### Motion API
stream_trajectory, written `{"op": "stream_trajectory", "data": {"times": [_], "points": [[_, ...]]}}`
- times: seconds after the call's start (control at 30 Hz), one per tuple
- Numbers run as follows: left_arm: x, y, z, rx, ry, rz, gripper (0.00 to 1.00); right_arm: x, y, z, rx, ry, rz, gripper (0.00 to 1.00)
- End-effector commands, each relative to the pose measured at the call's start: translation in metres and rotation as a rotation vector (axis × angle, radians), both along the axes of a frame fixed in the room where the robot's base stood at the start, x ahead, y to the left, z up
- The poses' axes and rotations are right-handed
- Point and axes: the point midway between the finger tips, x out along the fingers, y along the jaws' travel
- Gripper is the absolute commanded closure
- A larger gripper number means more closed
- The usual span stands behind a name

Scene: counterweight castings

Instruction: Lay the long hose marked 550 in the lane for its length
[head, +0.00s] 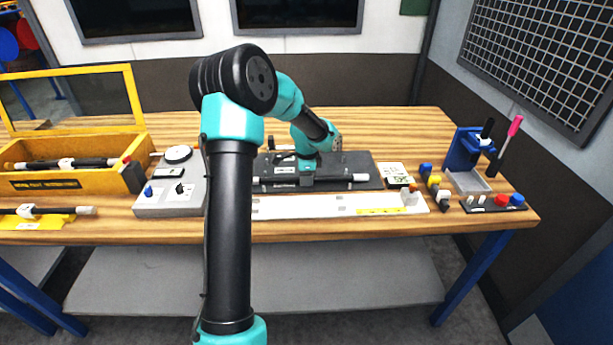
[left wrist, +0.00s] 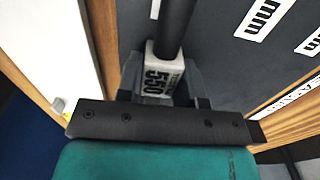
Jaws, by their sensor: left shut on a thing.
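The long hose (head: 335,179) is a black tube with pale ends, lying left to right along the front part of the dark lane board (head: 367,161). In the left wrist view its white tag marked 550 (left wrist: 160,80) sits between the fingers, and the black tube (left wrist: 174,28) runs up from it. My left gripper (head: 307,176) is shut on the hose at this tag, over the board. The board shows white labels ending in "mm" in the wrist view. I cannot tell whether the hose rests in a lane or hovers just above it. My right gripper is not in view.
A white measuring strip (head: 330,205) lies in front of the board. A grey control box (head: 165,203) stands left. A yellow crate (head: 90,180) and yellow stand (head: 38,222) hold other hoses at far left. Cards, small blocks and a blue press (head: 462,150) stand right.

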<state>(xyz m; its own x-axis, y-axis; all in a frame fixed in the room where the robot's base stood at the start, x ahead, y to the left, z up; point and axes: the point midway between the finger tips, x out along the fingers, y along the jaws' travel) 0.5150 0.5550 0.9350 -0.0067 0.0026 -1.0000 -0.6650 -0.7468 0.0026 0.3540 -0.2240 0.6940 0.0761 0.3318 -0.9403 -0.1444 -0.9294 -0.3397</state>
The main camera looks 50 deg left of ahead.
Motion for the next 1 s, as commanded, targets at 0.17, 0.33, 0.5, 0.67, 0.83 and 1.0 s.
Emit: {"op": "stream_trajectory", "data": {"times": [0.17, 0.33, 0.5, 0.67, 0.83, 1.0], "points": [[0.0, 0.0, -0.001, 0.001, -0.001, 0.0, 0.56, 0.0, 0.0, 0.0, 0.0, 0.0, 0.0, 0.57], [0.0, 0.0, -0.001, 0.0, 0.0, 0.0, 0.39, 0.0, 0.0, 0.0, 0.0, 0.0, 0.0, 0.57], [0.0, 0.0, -0.001, 0.0, 0.0, 0.0, 0.36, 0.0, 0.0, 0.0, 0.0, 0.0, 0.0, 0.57], [0.0, 0.0, 0.0, 0.0, 0.0, 0.0, 0.36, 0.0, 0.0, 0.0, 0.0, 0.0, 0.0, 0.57], [0.0, 0.0, 0.008, 0.001, -0.001, -0.001, 0.36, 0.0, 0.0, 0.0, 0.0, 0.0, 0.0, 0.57], [0.0, 0.0, 0.017, 0.0, -0.001, 0.0, 0.36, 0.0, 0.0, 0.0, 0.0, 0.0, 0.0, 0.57]]}}
